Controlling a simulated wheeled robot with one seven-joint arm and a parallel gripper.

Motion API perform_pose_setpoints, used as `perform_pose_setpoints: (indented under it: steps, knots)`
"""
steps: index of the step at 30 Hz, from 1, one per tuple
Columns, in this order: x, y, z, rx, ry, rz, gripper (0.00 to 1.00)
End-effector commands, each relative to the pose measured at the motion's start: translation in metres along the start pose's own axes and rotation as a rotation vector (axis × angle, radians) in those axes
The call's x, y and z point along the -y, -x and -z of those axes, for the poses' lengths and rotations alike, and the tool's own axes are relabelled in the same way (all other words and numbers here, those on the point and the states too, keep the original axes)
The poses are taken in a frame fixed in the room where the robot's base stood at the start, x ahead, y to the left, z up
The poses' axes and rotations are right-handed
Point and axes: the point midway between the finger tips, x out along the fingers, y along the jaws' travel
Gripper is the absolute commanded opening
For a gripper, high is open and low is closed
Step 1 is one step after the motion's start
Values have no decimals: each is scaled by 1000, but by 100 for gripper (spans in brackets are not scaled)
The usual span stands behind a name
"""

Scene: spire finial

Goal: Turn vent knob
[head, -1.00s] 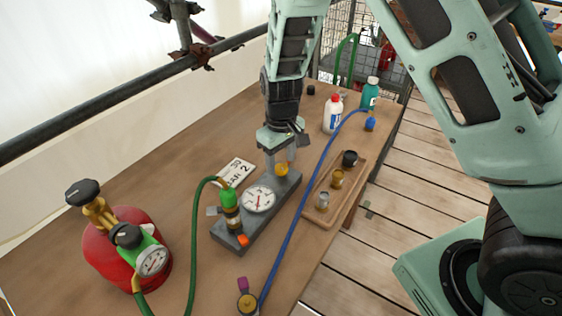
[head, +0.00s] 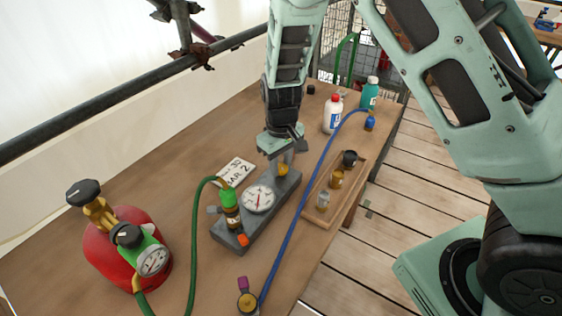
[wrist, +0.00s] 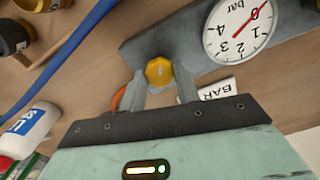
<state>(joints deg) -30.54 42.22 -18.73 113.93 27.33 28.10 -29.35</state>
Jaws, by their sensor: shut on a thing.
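The vent knob is a small yellow knob (wrist: 159,71) on the far end of a grey gauge block (head: 252,226). In the wrist view it sits between the two fingertips of my gripper (wrist: 163,84), which is shut on it. In the head view my gripper (head: 281,162) points down over the block and partly hides the knob (head: 283,170). A round white gauge (wrist: 238,30) is set in the block beside the knob. Its red needle lies near the 0 mark. The same gauge (head: 258,198) shows in the head view.
A red gas cylinder (head: 108,262) with a regulator stands at the left. A green hose (head: 193,240) and a blue hose (head: 292,225) cross the table. A wooden tray (head: 314,214) with fittings lies to the right. White (head: 332,117) and teal (head: 369,95) bottles stand at the back.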

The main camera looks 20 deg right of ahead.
Motion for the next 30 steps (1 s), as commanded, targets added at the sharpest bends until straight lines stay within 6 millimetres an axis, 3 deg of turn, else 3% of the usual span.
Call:
perform_pose_setpoints:
  steps: [8,30]
  knots:
    - [0,2,0,1,-154,0,9]
    - [-1,3,0,-1,-823,-1,9]
